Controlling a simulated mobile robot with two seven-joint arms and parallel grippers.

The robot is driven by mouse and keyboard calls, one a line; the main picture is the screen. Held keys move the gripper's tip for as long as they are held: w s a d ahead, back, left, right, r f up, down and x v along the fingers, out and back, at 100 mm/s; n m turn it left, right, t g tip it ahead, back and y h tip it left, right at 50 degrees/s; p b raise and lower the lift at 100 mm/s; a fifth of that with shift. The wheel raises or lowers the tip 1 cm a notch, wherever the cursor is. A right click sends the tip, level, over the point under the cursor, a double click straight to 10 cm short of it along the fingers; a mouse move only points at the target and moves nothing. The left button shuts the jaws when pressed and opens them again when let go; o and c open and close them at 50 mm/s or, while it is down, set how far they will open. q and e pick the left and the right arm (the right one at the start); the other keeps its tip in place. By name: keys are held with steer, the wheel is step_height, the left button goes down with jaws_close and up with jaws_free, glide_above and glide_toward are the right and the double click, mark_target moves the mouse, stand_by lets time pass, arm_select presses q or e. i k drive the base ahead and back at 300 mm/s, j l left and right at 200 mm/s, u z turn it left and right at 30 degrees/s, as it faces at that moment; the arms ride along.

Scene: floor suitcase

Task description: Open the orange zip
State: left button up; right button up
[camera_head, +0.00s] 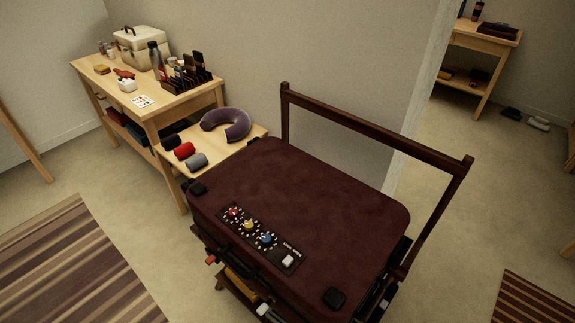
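A dark maroon suitcase (300,185) lies flat and closed on a wooden rack. On its top near the front edge is a dark panel (262,238) with a red knob-like piece (234,212), a yellow-orange one (249,225), a blue one (266,240) and a white piece (288,261). A small red tab (211,260) sticks out at the suitcase's front left side. An orange-yellow item (243,284) shows below the front edge, partly hidden. I cannot tell which orange piece is the zip. Neither of my grippers is clearly in view.
The rack's tall wooden rail (375,125) rises behind the suitcase. A wooden table (165,103) with a case, bottle and racks stands at the back left. A lower bench (245,143) beside the suitcase holds a purple neck pillow (238,125) and rolls. Floor is free at left.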

mark_target(210, 260)
steer(key=k+j+z, duration=0.35)
steer(key=i+j+z, duration=0.15)
steer(key=j, duration=0.15)
steer(key=i+j+z, duration=0.1)
steer(key=j, duration=0.25)
steer(key=i+j+z, duration=0.25)
steer(key=j, duration=0.4)
steer(key=k+l+u, duration=0.35)
steer(key=l, duration=0.4)
steer(key=k+l+u, duration=0.3)
steer(key=l, duration=0.4)
steer(key=k+l+u, duration=0.35)
steer(key=k+l, duration=0.2)
steer(key=k, duration=0.05)
